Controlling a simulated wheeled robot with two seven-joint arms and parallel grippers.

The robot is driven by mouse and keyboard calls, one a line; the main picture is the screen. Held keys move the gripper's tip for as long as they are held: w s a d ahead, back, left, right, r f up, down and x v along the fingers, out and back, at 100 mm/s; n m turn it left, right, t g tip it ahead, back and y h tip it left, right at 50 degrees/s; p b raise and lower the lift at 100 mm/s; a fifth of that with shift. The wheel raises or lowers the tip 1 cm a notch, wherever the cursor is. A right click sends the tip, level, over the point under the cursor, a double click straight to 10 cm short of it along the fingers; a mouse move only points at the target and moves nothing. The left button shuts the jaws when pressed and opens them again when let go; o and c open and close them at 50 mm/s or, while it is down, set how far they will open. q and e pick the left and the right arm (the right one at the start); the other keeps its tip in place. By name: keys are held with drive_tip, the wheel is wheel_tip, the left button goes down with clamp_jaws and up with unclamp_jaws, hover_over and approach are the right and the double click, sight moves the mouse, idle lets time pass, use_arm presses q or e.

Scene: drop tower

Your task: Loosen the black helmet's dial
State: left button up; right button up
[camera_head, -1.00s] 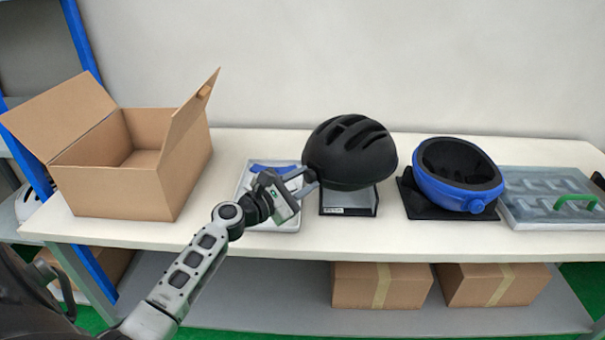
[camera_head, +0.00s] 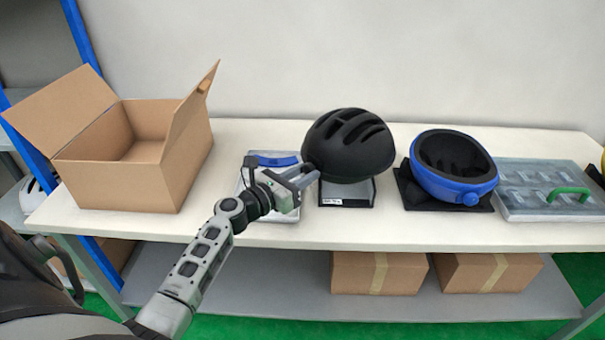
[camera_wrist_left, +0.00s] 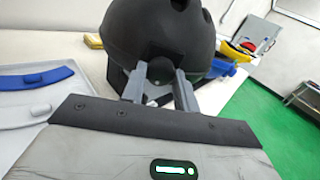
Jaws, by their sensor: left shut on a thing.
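The black helmet (camera_head: 350,146) sits upright on a small stand (camera_head: 347,192) at the middle of the table. In the left wrist view the helmet (camera_wrist_left: 158,32) fills the upper middle, and its round black dial (camera_wrist_left: 163,74) shows between my fingers. My left gripper (camera_head: 308,176) reaches the helmet's left side. In the left wrist view the gripper (camera_wrist_left: 160,80) is shut on the dial, one finger on each side. The dial is hidden by the fingers in the head view. My right gripper is not in view.
An open cardboard box (camera_head: 125,172) stands at the left. A white tray (camera_head: 243,188) with a blue piece (camera_head: 272,159) lies behind my left gripper. A blue helmet (camera_head: 453,168) lies upturned on a black stand, beside a grey case (camera_head: 530,205) with a green handle.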

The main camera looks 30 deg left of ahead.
use_arm(q)
drive_tip(key=shift+r, duration=0.1)
idle(0.3)
drive_tip(key=o, duration=1)
drive_tip(key=shift+b+v, duration=1.15)
drive_tip(key=shift+v, duration=6.8)
drive_tip(key=shift+a, duration=0.1)
